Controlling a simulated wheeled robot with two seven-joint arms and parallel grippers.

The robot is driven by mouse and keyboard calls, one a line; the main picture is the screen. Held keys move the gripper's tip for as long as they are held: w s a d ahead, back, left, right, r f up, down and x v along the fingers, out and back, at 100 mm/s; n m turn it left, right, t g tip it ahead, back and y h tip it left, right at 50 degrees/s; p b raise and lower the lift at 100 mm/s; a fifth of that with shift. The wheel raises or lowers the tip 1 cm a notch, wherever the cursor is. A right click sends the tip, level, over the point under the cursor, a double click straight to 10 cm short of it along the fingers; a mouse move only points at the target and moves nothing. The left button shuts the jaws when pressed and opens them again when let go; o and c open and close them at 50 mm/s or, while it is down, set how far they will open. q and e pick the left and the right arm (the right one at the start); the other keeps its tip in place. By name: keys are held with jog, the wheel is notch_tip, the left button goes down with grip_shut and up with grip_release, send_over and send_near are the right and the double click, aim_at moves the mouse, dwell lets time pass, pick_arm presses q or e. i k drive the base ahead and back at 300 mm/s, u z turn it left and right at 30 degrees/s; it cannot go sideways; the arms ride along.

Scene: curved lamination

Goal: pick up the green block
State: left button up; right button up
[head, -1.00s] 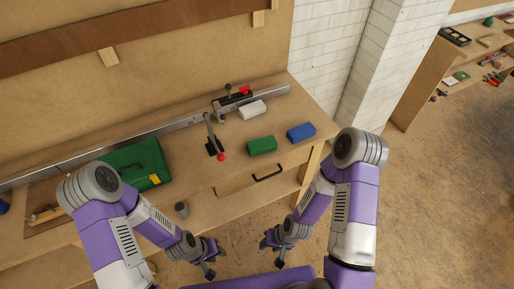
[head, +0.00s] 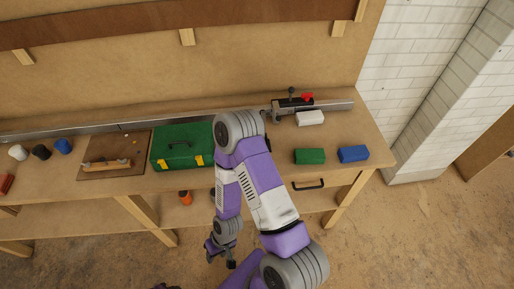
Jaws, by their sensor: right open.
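The green block (head: 309,156) lies on the workbench top, near its front edge, just left of a blue block (head: 353,154). Nothing touches or covers it. My right gripper (head: 220,260) is open and empty, low in front of the bench, with its fingers pointing down. It is well to the left of the green block and nearer to me, apart from it. Only a small dark tip at the bottom edge, left of my right gripper, may belong to my left gripper; its jaws cannot be made out.
A white block (head: 310,118) lies behind the green one, by a clamp with a red knob (head: 307,97) on a metal rail. A green case (head: 183,146) stands left of my right arm, which hides part of the bench. A drawer handle (head: 309,185) is below the block.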

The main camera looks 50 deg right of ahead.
aim_at(309, 156)
jog(key=u, duration=0.55)
jog(key=k, duration=1)
jog(key=z, duration=1.1)
